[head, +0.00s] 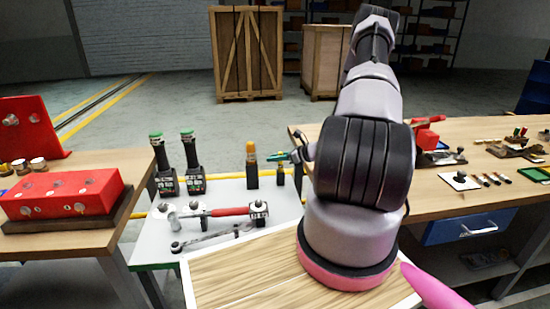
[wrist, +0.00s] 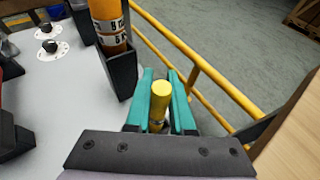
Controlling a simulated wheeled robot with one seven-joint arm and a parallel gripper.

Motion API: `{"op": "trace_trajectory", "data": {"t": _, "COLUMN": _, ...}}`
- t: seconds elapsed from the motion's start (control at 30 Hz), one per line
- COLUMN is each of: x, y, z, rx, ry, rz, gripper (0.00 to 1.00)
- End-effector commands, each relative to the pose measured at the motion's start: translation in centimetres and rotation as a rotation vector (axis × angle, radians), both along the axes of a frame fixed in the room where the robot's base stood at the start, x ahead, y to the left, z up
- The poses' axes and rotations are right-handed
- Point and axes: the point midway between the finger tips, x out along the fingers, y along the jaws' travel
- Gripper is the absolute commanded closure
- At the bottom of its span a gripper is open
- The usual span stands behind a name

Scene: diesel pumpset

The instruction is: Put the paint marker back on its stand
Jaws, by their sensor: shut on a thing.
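My gripper (wrist: 160,76) has teal fingers and is shut on a yellow cylinder, which looks like the paint marker (wrist: 160,98). In the head view my gripper (head: 284,157) is at the far right corner of the small grey table. A small dark piece with a yellow part (head: 280,176) shows just below the fingers there. I cannot tell whether it is the marker's lower end or its stand. My fingers hide part of the marker, and whether it touches a stand is unclear.
An orange-topped cylinder in a tall black holder (head: 252,172) stands close to the left of my gripper. Two green-capped bottles (head: 188,162), a red-handled hammer (head: 228,211) and a wrench (head: 205,238) are further left on the grey table (head: 150,250). A yellow rail (wrist: 203,66) runs behind.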

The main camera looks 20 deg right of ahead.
Motion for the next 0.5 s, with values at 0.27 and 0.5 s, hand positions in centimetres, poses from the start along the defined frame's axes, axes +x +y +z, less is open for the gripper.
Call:
{"op": "trace_trajectory", "data": {"t": 0.27, "x": 0.01, "y": 0.0, "z": -0.6, "rx": 0.0, "ry": 0.0, "rz": 0.0, "gripper": 1.0}}
{"op": "trace_trajectory", "data": {"t": 0.5, "x": -0.01, "y": 0.02, "z": -1.09, "rx": 0.0, "ry": 0.0, "rz": 0.0, "gripper": 1.0}}
